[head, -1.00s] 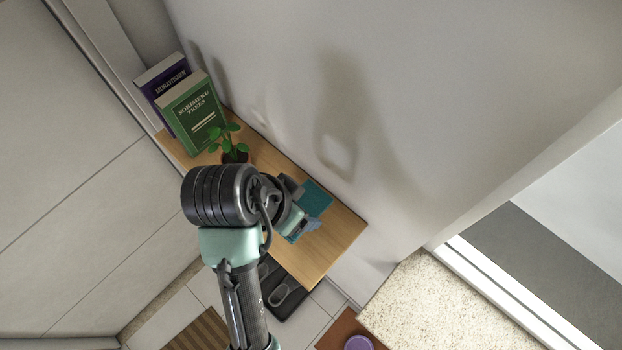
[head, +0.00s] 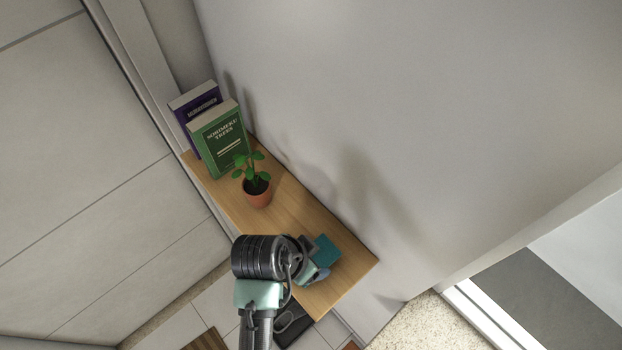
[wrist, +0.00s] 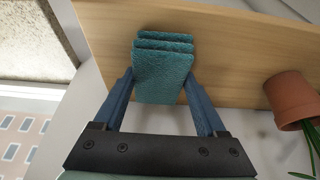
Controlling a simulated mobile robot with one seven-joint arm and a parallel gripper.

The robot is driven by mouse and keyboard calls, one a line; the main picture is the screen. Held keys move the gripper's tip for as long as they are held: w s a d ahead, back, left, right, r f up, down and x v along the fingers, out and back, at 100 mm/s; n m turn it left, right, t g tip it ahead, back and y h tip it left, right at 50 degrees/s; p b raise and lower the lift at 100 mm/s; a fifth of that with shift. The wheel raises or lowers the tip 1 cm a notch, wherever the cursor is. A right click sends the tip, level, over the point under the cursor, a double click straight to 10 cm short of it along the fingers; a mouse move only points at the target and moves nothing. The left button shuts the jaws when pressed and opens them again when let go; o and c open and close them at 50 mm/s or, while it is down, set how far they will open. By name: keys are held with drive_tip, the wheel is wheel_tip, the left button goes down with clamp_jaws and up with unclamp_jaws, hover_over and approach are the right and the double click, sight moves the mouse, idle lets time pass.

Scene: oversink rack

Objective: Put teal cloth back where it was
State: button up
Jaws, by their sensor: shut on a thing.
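The teal cloth (wrist: 163,78) is folded into several layers and sits between the two blue fingers of my gripper (wrist: 162,88) in the wrist view. My gripper is shut on it. In the head view the cloth (head: 326,249) shows at the right part of the wooden shelf (head: 345,280), partly hidden by my gripper (head: 317,268). The cloth is over the shelf in both views. I cannot tell whether its underside touches the wood.
A potted plant (head: 257,192) stands on the shelf to the left of the cloth. A green book (head: 220,143) and a purple book (head: 194,105) stand at the shelf's left end. Bare wood lies between plant and cloth. A wall rises behind.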

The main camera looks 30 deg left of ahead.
drive_tip(key=o, duration=1.1)
drive_tip(key=shift+o, duration=0.2)
drive_tip(key=b+v, duration=0.1)
drive_tip(key=v, duration=1.1)
